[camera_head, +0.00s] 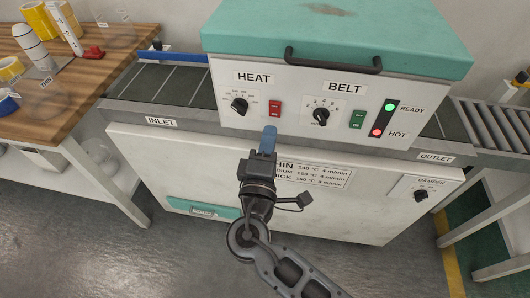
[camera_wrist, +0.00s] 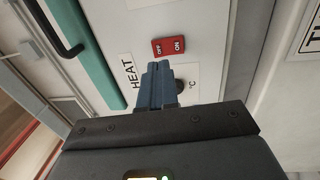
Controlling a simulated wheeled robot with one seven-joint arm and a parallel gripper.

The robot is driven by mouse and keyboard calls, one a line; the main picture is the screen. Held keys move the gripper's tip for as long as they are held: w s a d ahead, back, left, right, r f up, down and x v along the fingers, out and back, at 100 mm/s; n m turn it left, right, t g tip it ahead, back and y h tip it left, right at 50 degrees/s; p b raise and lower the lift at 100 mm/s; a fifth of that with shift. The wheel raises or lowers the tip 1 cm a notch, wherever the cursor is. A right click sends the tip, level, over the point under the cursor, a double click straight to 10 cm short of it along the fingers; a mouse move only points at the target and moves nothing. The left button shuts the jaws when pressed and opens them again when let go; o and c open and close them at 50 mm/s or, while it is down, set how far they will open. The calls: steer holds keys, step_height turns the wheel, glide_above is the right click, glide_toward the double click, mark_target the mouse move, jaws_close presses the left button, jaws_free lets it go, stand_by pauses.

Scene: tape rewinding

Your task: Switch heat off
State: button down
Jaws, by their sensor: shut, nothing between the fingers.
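The heat switch (camera_head: 275,108) is a small red rocker on the machine's white front panel, right of the HEAT dial (camera_head: 239,106). In the wrist view the red switch (camera_wrist: 168,46) carries the words OFF and ON and lies just beyond my fingertips. Which side is pressed in is too small to tell. My gripper (camera_head: 269,134) is shut and empty, with blue fingers pointing up toward the panel just below the switch. In the wrist view the shut fingers (camera_wrist: 154,70) partly cover the HEAT dial and label area. A gap shows between fingertips and switch.
The BELT dial (camera_head: 321,116) and a green belt switch (camera_head: 357,119) sit to the right. A green READY light (camera_head: 390,106) and a red HOT light (camera_head: 377,132) are lit. A dark handle (camera_head: 333,62) juts out above the panel. A wooden table (camera_head: 60,100) stands left.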

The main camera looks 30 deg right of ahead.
mark_target(275, 107)
steer(key=p+x, duration=0.1)
steer(key=x, duration=0.4)
steer(key=shift+w+d, duration=0.15)
steer(key=shift+w, duration=0.15)
steer(key=shift+d, duration=0.1)
steer(key=shift+w+d+b, duration=0.1)
steer(key=shift+w+b, duration=0.05)
steer(key=shift+b, duration=0.25)
steer(key=shift+r, duration=0.15)
